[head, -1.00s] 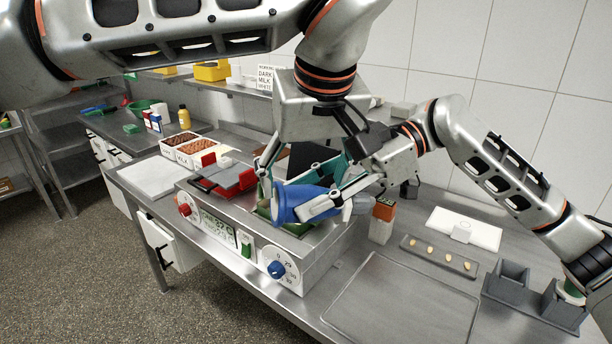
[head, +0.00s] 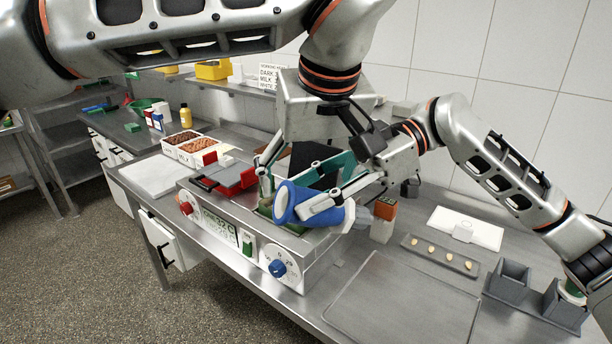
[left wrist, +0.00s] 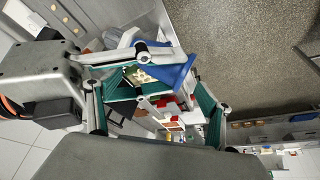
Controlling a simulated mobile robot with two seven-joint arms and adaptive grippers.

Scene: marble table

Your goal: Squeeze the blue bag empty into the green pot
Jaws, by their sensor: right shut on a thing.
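The blue bag (head: 312,207) lies tilted on its side above the warmer, its wide round end toward the left. My right gripper (head: 330,204) is shut on it. The bag is also in the left wrist view (left wrist: 172,76). The green pot (head: 264,210) sits in the warmer top below the bag and is mostly hidden by the bag and fingers. My left gripper (head: 295,178) comes down from above with its fingers spread, one left of the bag and one behind it. In the left wrist view its teal fingers stand wide apart. Some pale pieces (left wrist: 140,76) show beside the bag there.
The warmer (head: 215,222) has knobs and a display on its front. A small orange-topped box (head: 383,218), a strip with several pale pieces (head: 438,255) and grey holders (head: 510,280) stand to the right. A flat tray (head: 400,300) lies in front.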

